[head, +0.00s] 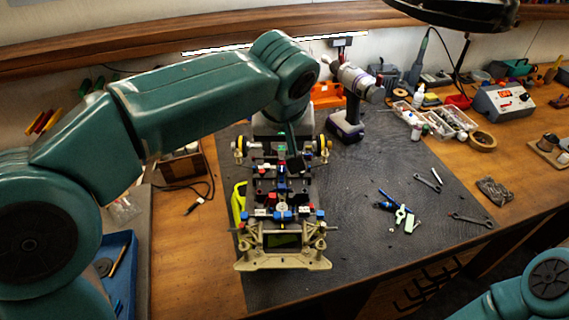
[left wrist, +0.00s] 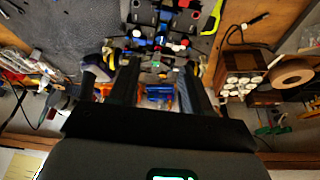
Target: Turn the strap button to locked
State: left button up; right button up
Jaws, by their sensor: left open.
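The RC car chassis (head: 282,214) lies on the dark mat with its tan bumper toward me. It carries several small red, blue, white and black parts. A small green part (head: 281,151) shows near its far end, and a green spot also shows between my fingers in the left wrist view (left wrist: 155,64). I cannot tell which part is the strap button. My left gripper (head: 291,155) reaches down over the far end of the car. In the left wrist view its dark fingers (left wrist: 158,70) are apart, with nothing clearly held. My right gripper is out of view.
A power drill (head: 349,110) stands just right of the car's far end. Wrenches (head: 428,183) and small tools lie on the mat at right. A parts tray (head: 452,120) and a tape roll (head: 482,141) sit farther back.

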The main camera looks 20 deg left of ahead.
aim_at(282, 170)
pick_arm(q)
jog(key=x, duration=1)
jog(key=shift+a+f+p, duration=0.1)
jog(key=shift+f+p, duration=0.15)
jog(key=shift+p, duration=0.05)
jog(key=shift+w+a+f, duration=0.2)
jog(key=shift+w+f, duration=0.05)
jog(key=shift+f, duration=0.25)
jog(key=shift+d, duration=0.1)
grip_shut()
